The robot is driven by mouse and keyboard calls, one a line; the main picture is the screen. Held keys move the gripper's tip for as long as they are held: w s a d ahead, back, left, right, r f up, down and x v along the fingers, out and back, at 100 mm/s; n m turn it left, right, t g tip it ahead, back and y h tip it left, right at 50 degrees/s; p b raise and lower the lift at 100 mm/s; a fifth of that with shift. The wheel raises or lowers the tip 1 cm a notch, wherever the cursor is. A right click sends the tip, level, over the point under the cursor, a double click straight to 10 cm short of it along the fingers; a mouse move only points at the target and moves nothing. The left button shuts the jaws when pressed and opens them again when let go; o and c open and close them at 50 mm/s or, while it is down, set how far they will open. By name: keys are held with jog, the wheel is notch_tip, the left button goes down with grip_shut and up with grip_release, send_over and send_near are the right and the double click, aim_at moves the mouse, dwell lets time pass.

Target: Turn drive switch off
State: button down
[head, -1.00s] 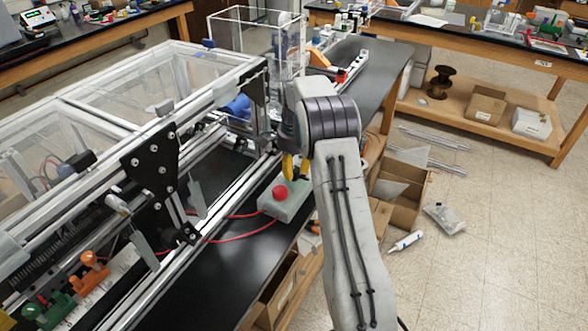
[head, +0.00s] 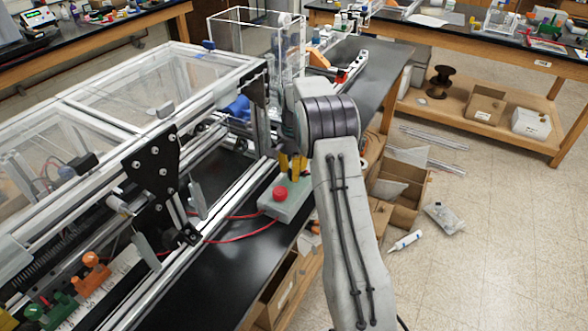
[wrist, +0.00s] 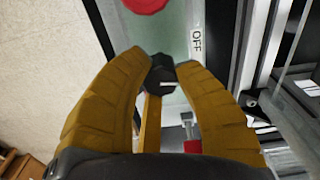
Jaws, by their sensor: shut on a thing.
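The drive switch is a black knob (wrist: 160,76) on a pale green box (head: 288,205). In the wrist view, the yellow fingers of my gripper (wrist: 160,65) are closed around the knob, one on each side. A white label reading OFF (wrist: 197,40) is on the box just right of the knob. A red button (head: 280,193) sits on the box top and also shows at the top edge of the wrist view (wrist: 146,3).
An extrusion frame (head: 180,190) with clear panels runs along the left of the black bench (head: 210,285). Red wires (head: 235,232) lead from the box to the frame. A clear-walled enclosure (head: 230,40) stands behind my gripper.

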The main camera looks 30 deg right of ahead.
jog(key=n, duration=0.5)
jog(key=shift+s+f+n, duration=0.1)
jog(key=shift+f+n, duration=0.05)
jog(key=shift+n, duration=0.15)
jog(key=n, duration=0.5)
dwell(0.4)
jog(key=c, duration=0.9)
grip_release()
jog(key=shift+r, duration=6.1)
